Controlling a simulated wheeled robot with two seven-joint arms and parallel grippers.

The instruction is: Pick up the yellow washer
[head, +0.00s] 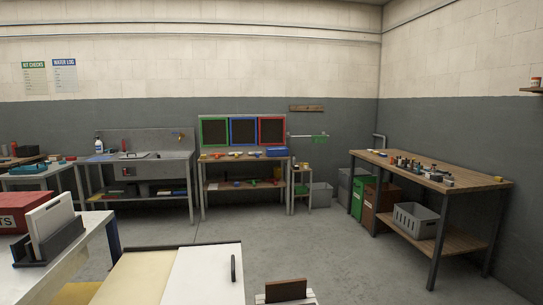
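I cannot pick out a yellow washer for certain. Small coloured pieces, some of them yellow (236,154), lie on the top of the wooden bench (220,160) at the back wall, under green, blue and red framed panels. More small coloured pieces lie on its lower shelf. A small yellow item (497,178) sits near the right end of the long wooden workbench (478,184) on the right. All are too small to tell their shape. Neither of my grippers is in view.
A metal sink unit (178,165) stands left of the back bench. Bins (322,195) stand right of it. A grey crate (415,219) is on the right workbench's lower shelf. A white surface with a dark handle (233,268) is close in front. Grey floor between is clear.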

